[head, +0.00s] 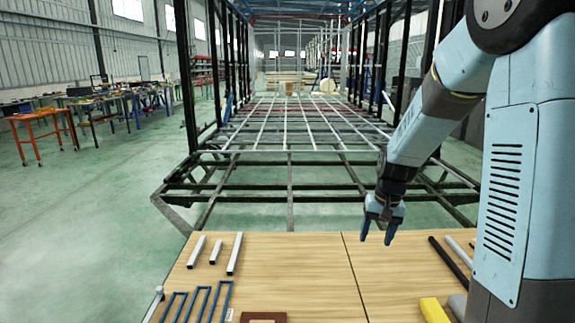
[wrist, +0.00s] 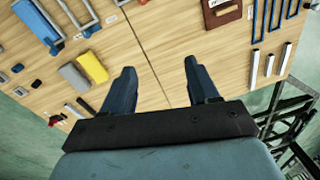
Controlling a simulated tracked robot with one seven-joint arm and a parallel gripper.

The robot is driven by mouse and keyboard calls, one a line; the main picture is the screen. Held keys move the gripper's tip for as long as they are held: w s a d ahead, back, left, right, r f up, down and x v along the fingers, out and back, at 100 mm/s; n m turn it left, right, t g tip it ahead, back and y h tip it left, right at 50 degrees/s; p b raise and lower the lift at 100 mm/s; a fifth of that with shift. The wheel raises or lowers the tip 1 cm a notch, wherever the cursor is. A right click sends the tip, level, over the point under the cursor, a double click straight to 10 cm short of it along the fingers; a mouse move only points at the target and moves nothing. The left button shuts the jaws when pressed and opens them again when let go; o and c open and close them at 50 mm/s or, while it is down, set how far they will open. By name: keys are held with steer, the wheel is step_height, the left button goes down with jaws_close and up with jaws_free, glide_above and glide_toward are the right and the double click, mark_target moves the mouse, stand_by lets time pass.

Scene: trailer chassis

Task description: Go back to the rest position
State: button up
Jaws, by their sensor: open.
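My gripper (head: 377,232) hangs above the far edge of the wooden table (head: 310,265), fingers pointing down. In the wrist view my gripper (wrist: 160,80) has its two blue fingers spread apart with nothing between them. Bare wood and the seam between two table boards show beyond the fingertips. My arm reaches in from the right side of the head view.
White square tubes (head: 235,254), blue U-shaped frames (head: 200,303) and a brown plate (head: 264,318) lie at left on the table. A yellow block (head: 433,310) and a black bar (head: 450,263) lie at right. The trailer chassis (head: 290,160) stands behind. The table's middle is clear.

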steer(key=s+r+n+t, duration=0.1)
steer(key=s+r+t, duration=0.1)
steer(key=s+r, duration=0.7)
steer(key=s+r+n+t+h, duration=0.1)
steer(key=s+r+t, duration=0.2)
steer(key=s+r, duration=0.6)
steer(key=s, duration=0.5)
steer(key=shift+a+r, duration=0.25)
